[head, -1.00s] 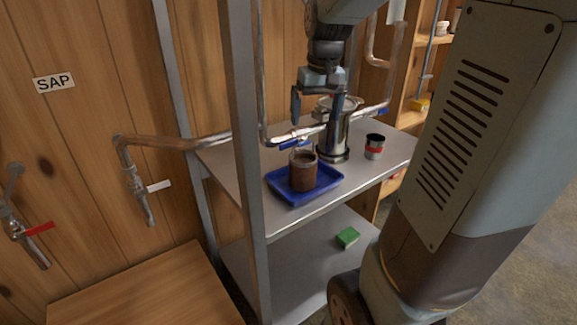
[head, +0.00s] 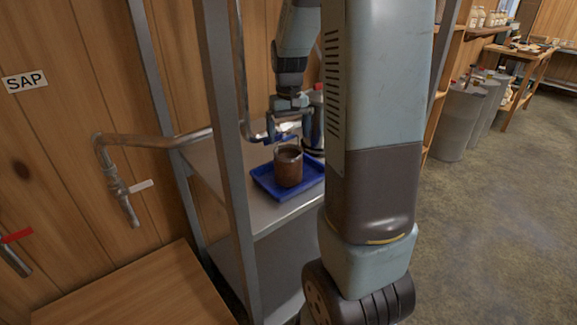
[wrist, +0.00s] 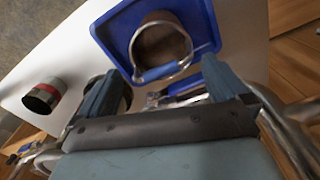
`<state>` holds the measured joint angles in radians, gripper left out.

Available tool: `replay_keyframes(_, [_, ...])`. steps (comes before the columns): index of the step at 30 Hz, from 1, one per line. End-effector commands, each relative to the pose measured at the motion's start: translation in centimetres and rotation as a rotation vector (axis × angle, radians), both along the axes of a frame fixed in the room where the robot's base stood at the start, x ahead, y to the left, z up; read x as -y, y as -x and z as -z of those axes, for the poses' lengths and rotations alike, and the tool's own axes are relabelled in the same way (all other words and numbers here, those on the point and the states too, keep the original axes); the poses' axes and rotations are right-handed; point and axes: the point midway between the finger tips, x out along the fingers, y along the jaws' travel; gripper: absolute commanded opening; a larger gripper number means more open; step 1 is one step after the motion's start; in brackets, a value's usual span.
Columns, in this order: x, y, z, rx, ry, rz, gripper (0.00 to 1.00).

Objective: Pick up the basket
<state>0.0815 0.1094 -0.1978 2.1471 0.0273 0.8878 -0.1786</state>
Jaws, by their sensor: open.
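The basket (head: 288,170) is a brown, round container standing upright in a blue tray (head: 262,187) on the metal shelf. In the wrist view the basket (wrist: 160,42) shows from above, with a thin wire handle and a blue grip (wrist: 164,71) across its near side. My gripper (head: 289,138) is just above the basket in the head view. In the wrist view my gripper (wrist: 160,72) is open and empty, one finger on each side of the handle's blue grip. I cannot tell how far below the fingertips the grip lies.
A dark cup with a red band (wrist: 42,95) stands on the shelf. Metal pipes and fittings (wrist: 180,93) are close to the fingers. A shelf post (head: 228,150) stands left of the tray. A wooden surface (head: 140,290) is at lower left; open floor (head: 490,200) lies right.

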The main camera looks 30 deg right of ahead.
Motion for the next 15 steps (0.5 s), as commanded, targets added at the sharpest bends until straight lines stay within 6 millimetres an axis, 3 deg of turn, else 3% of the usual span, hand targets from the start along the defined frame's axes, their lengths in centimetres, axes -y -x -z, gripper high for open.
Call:
replay_keyframes(8, [0.0,0.0,1.8,-0.001,0.0,0.0,1.0])
replay_keyframes(15, [-0.1,-0.4,5.0,-0.003,0.0,0.0,1.0])
